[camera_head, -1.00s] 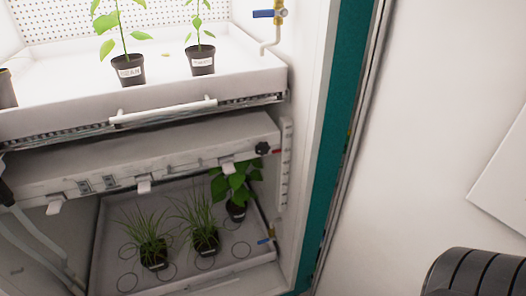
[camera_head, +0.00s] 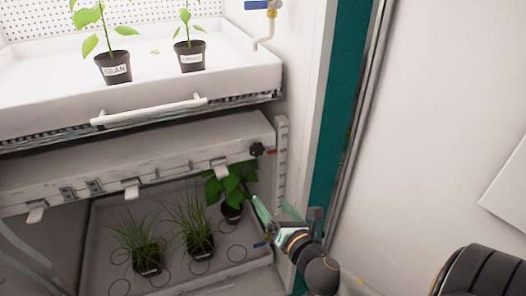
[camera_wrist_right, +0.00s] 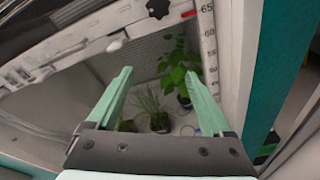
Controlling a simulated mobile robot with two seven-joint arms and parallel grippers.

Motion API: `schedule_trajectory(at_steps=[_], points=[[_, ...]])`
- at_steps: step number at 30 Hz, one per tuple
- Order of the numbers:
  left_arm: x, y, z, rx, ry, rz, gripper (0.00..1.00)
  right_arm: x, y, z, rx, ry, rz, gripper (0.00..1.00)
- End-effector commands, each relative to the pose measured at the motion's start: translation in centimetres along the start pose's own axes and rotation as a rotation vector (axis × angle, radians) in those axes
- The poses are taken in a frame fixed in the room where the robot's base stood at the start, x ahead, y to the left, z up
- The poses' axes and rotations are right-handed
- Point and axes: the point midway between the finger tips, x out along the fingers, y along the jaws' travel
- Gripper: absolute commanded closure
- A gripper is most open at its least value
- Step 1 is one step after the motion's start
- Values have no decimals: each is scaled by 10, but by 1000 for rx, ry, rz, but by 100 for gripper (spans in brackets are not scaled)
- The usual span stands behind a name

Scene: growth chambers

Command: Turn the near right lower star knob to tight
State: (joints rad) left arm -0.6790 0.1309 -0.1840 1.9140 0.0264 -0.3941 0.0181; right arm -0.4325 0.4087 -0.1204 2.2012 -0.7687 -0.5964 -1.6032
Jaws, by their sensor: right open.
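The near right lower star knob (camera_head: 257,149) is small and black, at the right end of the lamp bar's front face in the head view. It also shows in the right wrist view (camera_wrist_right: 158,8) at the top edge, beside a red mark. My right gripper (camera_head: 268,205) is in the head view, below and to the right of the knob and apart from it. In the right wrist view its two green fingers (camera_wrist_right: 162,82) are spread with nothing between them. My left gripper is not in view.
A white bar (camera_head: 130,160) with several tabs hangs under the upper tray (camera_head: 235,80). A lower tray (camera_head: 262,253) holds potted plants. A scale strip (camera_head: 281,165) runs down the right wall. The teal door edge (camera_head: 333,130) stands close to my right arm.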

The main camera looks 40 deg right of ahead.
Motion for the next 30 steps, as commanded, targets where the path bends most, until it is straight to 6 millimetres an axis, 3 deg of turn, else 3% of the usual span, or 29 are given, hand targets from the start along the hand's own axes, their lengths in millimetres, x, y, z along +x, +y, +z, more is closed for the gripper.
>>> schedule_trajectory(at_steps=[3,7,14,30], points=[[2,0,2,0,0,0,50,3,8,34,-257,-101,8,16],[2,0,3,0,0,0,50,3,12,52,-406,-159,-1,16],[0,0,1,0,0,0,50,18,14,60,-444,-174,-4,16],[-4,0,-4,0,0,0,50,106,17,74,-439,-170,-4,16]])
